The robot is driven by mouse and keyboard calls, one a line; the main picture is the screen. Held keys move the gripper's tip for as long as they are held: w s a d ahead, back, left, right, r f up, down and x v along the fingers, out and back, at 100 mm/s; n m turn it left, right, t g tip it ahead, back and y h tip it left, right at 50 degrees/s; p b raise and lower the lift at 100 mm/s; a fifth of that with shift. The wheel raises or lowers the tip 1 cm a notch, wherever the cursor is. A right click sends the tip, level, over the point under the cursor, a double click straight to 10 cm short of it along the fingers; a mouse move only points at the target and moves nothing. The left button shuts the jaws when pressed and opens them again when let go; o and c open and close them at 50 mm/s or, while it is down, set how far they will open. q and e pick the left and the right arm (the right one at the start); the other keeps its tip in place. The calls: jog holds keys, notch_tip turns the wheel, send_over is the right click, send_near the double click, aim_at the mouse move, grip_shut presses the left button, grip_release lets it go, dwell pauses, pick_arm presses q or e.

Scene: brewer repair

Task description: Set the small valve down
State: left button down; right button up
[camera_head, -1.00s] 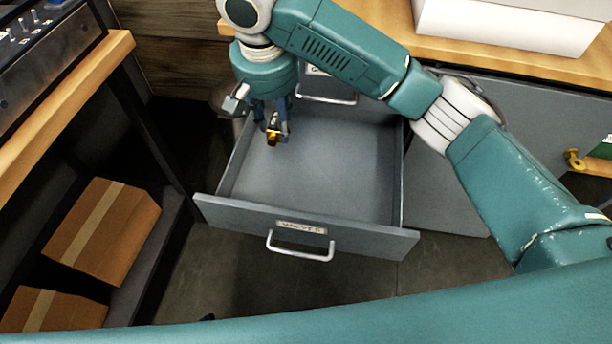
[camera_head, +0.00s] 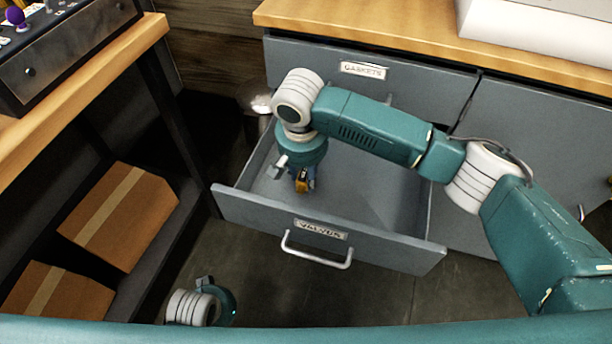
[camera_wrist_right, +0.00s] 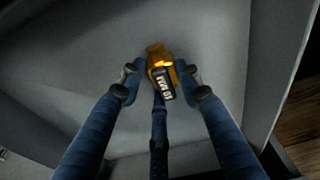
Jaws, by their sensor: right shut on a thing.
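The small valve (camera_wrist_right: 160,75) is orange-yellow with a black label; in the head view it shows as a small orange piece (camera_head: 302,181). My right gripper (camera_head: 303,184) points down into the open drawer labelled VALVES (camera_head: 400,254). In the right wrist view its blue fingers (camera_wrist_right: 160,82) are shut on the valve. The valve is over the grey drawer floor; I cannot tell whether it touches it. My left gripper does not show clearly; a white and teal part of mine is at the bottom of the head view.
A closed drawer labelled GASKETS (camera_head: 362,70) sits above the open one, under a wooden counter (camera_head: 370,40). Cardboard boxes (camera_head: 118,215) lie on a shelf at the left. The drawer floor right of the gripper looks bare.

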jog(key=shift+f, duration=0.25)
jog(key=o, duration=1.2)
jog(key=shift+o, duration=0.3)
